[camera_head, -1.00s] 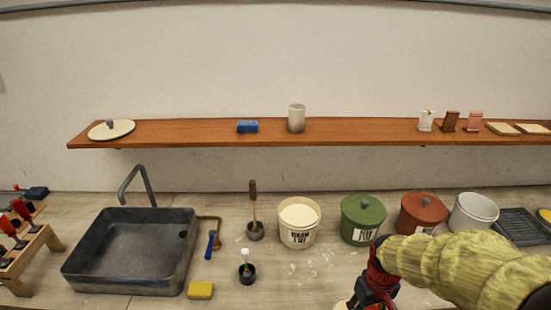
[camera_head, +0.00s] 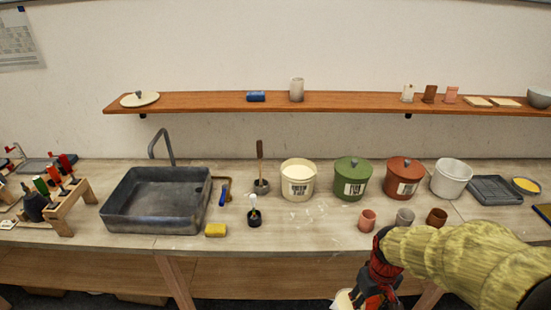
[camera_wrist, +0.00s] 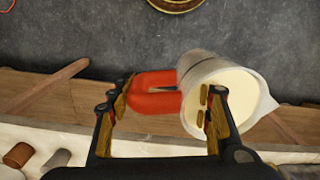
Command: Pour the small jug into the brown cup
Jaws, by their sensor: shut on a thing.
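The small jug (camera_wrist: 208,78) is pale grey-white with a red handle (camera_wrist: 155,92) and a spout, and cream-coloured liquid (camera_wrist: 232,98) shows inside it. My gripper (camera_wrist: 165,100) is shut on the handle. In the head view my gripper (camera_head: 375,292) is in front of the table's front edge, and only part of the jug (camera_head: 343,300) shows at the bottom border. The brown cup (camera_head: 437,218) stands on the table up and right of my gripper, apart from the jug. It also shows in the wrist view (camera_wrist: 18,155) at the lower left.
A grey cup (camera_head: 404,217) and a pink cup (camera_head: 367,220) stand left of the brown cup. Behind them are a green lidded pot (camera_head: 352,181), a red-brown lidded pot (camera_head: 404,178) and a white bucket (camera_head: 451,180). The table's front edge lies between jug and cups.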

